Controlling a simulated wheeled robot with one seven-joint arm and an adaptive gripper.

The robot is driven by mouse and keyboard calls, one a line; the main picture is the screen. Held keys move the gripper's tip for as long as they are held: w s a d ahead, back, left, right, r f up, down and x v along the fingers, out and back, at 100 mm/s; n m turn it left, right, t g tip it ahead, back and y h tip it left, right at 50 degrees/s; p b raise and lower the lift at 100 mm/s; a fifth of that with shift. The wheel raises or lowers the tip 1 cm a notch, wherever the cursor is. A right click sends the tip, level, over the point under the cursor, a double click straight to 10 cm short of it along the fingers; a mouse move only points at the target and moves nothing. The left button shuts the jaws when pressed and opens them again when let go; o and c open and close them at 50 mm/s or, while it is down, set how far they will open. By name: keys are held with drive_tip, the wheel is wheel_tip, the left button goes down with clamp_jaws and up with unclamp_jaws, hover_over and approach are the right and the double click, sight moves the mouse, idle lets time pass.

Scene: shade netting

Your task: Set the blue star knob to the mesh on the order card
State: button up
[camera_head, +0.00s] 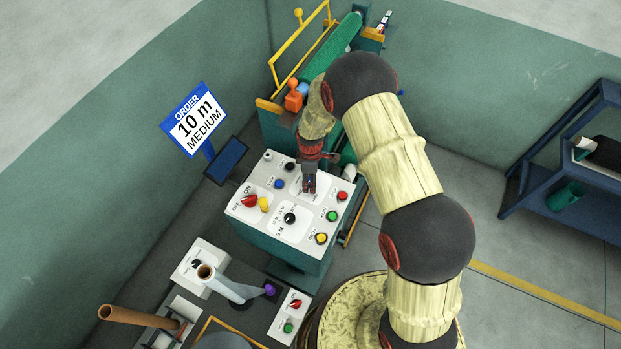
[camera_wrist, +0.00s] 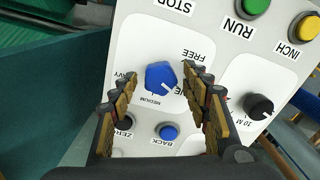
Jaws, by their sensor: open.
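The order card (camera_head: 197,125) on the left reads "10 m MEDIUM". The blue star knob (camera_wrist: 162,77) is in the middle of the wrist view, on a white dial plate. Its white pointer mark faces lower right, close to the right of the word MEDIUM; FREE is printed at upper right and the other labels are partly covered. My gripper (camera_wrist: 159,78) is open, one finger on each side of the knob. A gap shows on the left; I cannot tell whether the right finger touches. In the head view my gripper (camera_head: 309,186) mostly hides the knob.
A dark screen (camera_head: 227,160) stands left of the panel.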

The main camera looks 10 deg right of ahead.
drive_tip(key=shift+c, duration=1.4)
drive_tip(key=c, duration=0.7)
drive_tip(key=shift+c, duration=0.8)
drive_tip(key=shift+f+m+b, duration=0.1)
drive_tip(key=shift+m+b, duration=0.3)
drive_tip(key=shift+b, duration=0.05)
drive_tip(key=shift+f+m+b, duration=0.1)
drive_tip(key=shift+m+b, duration=0.8)
drive_tip(key=shift+b, duration=0.15)
drive_tip(key=m+b, duration=0.3)
drive_tip(key=shift+m, duration=0.3)
drive_tip(key=m+b, duration=0.2)
drive_tip(key=m, duration=0.1)
drive_tip(key=shift+m, duration=0.3)
drive_tip(key=shift+m+b, duration=0.8)
drive_tip(key=shift+m, duration=0.7)
drive_tip(key=shift+r, duration=0.2)
